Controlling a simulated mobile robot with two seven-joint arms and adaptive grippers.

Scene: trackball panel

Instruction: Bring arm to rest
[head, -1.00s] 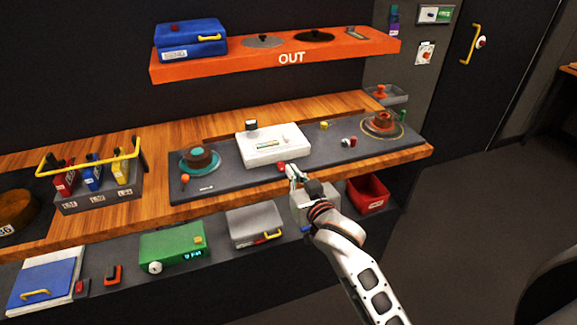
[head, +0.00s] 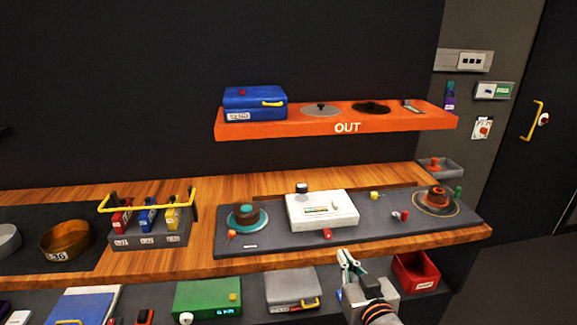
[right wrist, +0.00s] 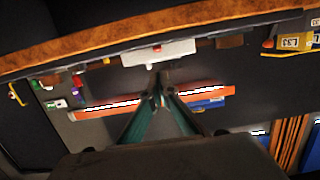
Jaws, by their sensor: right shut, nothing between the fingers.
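My right gripper (head: 347,260) is shut and empty in the head view, in front of the wooden bench's front edge and below the dark trackball panel (head: 280,240). In the right wrist view its fingers (right wrist: 160,92) meet at the tips with nothing between them. The panel carries a white box (head: 335,212) with a red piece at its front, a brown and teal trackball (head: 246,214) on the left and a brown and red one (head: 436,197) on the right. The gripper is apart from all of these. My left gripper is not in view.
An orange OUT shelf (head: 290,129) hangs above the bench and holds a blue case (head: 255,104). A red bin (head: 415,271) is right of my right gripper, and a grey case (head: 292,288) is left of it. A yellow-handled rack (head: 150,238) stands at left. Floor is free at right.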

